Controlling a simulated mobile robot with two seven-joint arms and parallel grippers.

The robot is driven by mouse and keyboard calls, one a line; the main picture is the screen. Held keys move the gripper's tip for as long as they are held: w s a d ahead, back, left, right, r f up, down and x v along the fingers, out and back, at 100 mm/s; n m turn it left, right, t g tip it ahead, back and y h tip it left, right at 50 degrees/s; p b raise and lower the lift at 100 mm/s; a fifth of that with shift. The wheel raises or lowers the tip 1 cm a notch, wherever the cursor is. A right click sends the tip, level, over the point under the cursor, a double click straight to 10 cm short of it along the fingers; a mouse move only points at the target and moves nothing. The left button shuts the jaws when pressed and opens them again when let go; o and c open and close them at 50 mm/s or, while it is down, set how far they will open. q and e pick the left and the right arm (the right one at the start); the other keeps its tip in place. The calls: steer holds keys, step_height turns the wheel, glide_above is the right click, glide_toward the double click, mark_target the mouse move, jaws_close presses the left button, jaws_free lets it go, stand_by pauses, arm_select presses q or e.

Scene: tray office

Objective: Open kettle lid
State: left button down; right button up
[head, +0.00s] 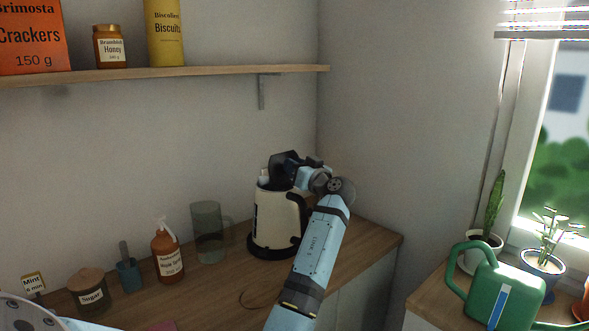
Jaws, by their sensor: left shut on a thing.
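The kettle (270,218) is cream with a black handle and black base. It stands upright on the wooden counter near the corner. My left gripper (274,178) is at the top of the kettle, with its forearm reaching up from the bottom of the head view. It is shut on the kettle lid at the kettle's rim. Dark parts of the gripper and wrist cover most of the lid, so its angle cannot be told. My right gripper is out of view.
On the counter (215,290), left of the kettle, stand a glass pitcher (208,235), an orange spray bottle (168,255), a blue cup (129,275) and a sugar jar (90,293). A shelf (215,72) hangs above. A green watering can (503,292) and plants stand at right.

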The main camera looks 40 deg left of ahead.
arm_select(q)
steer(key=c, duration=0.9)
jaws_free()
steer(key=shift+r, duration=0.1)
steer(key=shift+c, duration=0.2)
steer(key=s+d+f, duration=0.1)
steer(key=d+f, duration=0.1)
steer(key=d, duration=1.1)
steer(key=shift+s+d+b, duration=0.3)
steer(key=shift+d+b, duration=0.05)
steer(key=shift+b, duration=0.1)
